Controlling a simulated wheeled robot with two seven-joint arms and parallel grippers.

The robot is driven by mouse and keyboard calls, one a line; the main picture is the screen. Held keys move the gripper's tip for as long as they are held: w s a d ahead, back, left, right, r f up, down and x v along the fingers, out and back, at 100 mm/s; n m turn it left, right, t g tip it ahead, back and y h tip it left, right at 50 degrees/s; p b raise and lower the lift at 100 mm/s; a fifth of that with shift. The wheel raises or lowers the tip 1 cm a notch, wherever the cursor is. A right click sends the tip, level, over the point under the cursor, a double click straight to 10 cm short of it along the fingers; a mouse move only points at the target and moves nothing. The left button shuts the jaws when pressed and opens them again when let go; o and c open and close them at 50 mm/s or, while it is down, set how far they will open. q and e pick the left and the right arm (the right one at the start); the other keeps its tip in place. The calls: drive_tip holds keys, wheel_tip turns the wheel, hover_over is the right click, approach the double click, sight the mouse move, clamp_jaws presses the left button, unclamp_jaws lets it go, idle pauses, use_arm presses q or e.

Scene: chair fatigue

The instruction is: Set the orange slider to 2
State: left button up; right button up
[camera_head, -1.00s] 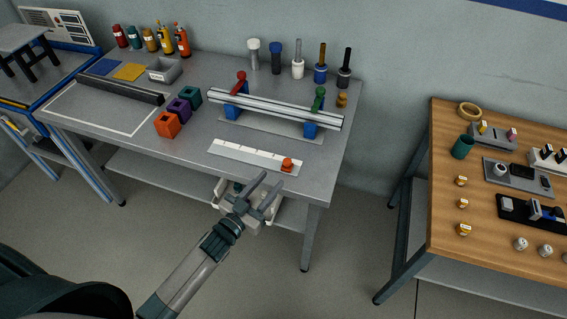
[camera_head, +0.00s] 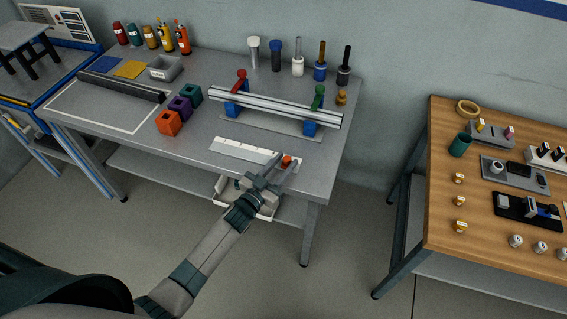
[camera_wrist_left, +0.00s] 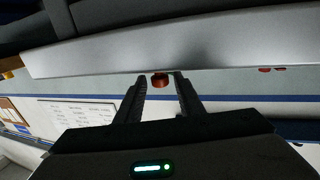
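The orange slider (camera_head: 287,161) is a small round knob at the right end of a white scale strip (camera_head: 238,149) near the front edge of the grey workbench. My left gripper (camera_head: 283,162) is open, with its fingertips at the knob, one on each side of it in the head view. In the left wrist view the orange knob (camera_wrist_left: 160,80) shows between the tips of the two open fingers (camera_wrist_left: 160,88), with gaps on both sides. The marks on the scale are too small to read. My right gripper is not in view.
Behind the strip stands a silver rail (camera_head: 275,106) on blue clamps with red and green levers. Orange, purple and green cubes (camera_head: 169,122) stand to the left. The bench's front right corner (camera_head: 325,190) is clear. A wooden table (camera_head: 440,180) stands apart at the right.

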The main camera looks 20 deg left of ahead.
sight(233, 156)
use_arm(q)
clamp_jaws()
drive_tip(key=a, duration=0.6)
drive_tip(key=a+b, duration=0.1)
drive_tip(key=a, duration=0.5)
drive_tip(key=a+b, duration=0.1)
drive_tip(key=a, duration=0.5)
drive_tip(key=shift+w, duration=0.35)
drive_tip(key=shift+o, duration=1.5)
unclamp_jaws()
drive_tip(key=shift+s, duration=0.1)
drive_tip(key=b+v, duration=0.4)
drive_tip(key=v, duration=1.3)
drive_tip(key=shift+s+a, duration=0.1)
drive_tip(key=shift+a, duration=0.05)
